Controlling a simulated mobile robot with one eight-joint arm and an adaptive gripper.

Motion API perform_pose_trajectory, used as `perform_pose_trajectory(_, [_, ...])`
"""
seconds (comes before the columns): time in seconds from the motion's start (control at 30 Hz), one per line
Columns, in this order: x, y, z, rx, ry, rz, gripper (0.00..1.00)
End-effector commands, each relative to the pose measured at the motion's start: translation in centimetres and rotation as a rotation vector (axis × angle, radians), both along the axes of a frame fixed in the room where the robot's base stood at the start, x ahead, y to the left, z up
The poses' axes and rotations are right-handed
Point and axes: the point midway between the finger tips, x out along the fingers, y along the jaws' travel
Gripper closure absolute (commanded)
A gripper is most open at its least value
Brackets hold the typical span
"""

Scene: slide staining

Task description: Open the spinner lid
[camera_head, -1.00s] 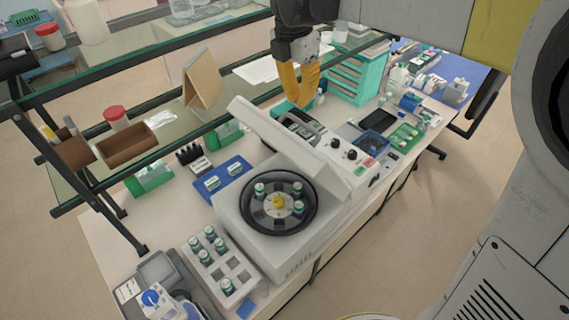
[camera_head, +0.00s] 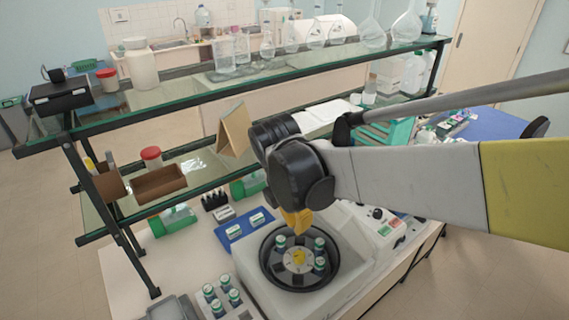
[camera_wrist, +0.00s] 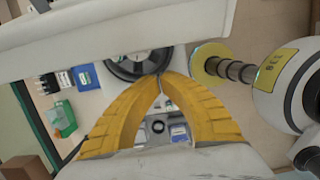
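The spinner (camera_head: 262,290) is a pale grey box with a round black bowl, holding a rotor (camera_head: 297,262) with several green-and-white vials. Its bowl is uncovered. The pale lid (camera_head: 348,238) stands raised behind the bowl, mostly hidden by my arm in the head view. In the wrist view, a broad pale panel that looks like the lid (camera_wrist: 110,38) crosses the top. My gripper (camera_head: 299,226) points down near the bowl's back edge. In the wrist view my yellow fingertips (camera_wrist: 163,76) meet, with nothing visible between them, close to the dark bowl. Contact with the lid cannot be told.
A glass shelf rack (camera_head: 200,97) runs along the back of the bench, with glassware on top. A vial rack (camera_head: 245,314) stands at the front left, and a blue tray (camera_head: 236,229) lies left of the spinner. Instruments crowd the right side.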

Motion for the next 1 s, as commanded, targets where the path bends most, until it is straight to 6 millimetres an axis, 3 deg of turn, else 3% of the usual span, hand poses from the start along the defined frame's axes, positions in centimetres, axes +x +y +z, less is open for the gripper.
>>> perform_pose_trajectory(0.23, [1.2, -1.8, 1.6, 0.001, 0.001, -0.002, 1.0])
perform_pose_trajectory(0.77, [1.5, -2.3, 2.1, 0.012, 0.009, -0.001, 1.0])
perform_pose_trajectory(1.0, [3.1, -4.8, 4.5, 0.096, 0.064, -0.008, 1.0])
